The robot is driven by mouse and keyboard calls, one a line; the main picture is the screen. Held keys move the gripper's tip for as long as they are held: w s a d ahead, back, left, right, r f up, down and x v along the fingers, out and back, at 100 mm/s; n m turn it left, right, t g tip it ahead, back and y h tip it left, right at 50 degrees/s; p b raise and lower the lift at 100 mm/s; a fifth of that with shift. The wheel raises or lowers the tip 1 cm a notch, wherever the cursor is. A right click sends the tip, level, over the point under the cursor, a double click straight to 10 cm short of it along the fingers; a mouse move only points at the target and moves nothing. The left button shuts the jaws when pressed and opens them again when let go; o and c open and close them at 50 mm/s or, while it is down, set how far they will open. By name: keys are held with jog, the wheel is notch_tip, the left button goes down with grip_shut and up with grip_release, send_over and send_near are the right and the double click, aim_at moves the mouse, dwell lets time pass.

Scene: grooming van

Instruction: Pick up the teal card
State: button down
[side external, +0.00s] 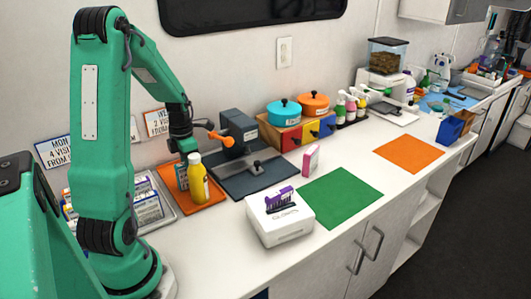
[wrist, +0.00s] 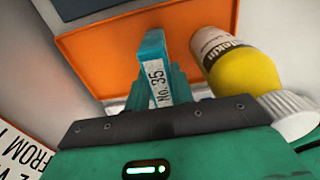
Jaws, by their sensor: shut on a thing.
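The teal card (wrist: 154,52) is in the wrist view, a slim teal block with a white label reading "No. 35". My gripper (wrist: 155,88) is shut on it, with the fingers around its near part. In the side view my gripper (side external: 184,154) points down over the orange tray (side external: 213,201), and the teal card (side external: 182,176) shows below it, partly hidden by the yellow bottle. The card is over or in the tray; I cannot tell whether it touches the tray floor.
A yellow bottle (side external: 197,178) stands close beside the card and also shows in the wrist view (wrist: 240,65). A metal tray of boxes (side external: 150,203) is left. A green mat (side external: 340,198) lies bare.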

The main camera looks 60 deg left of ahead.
jog(key=shift+r, duration=4.8)
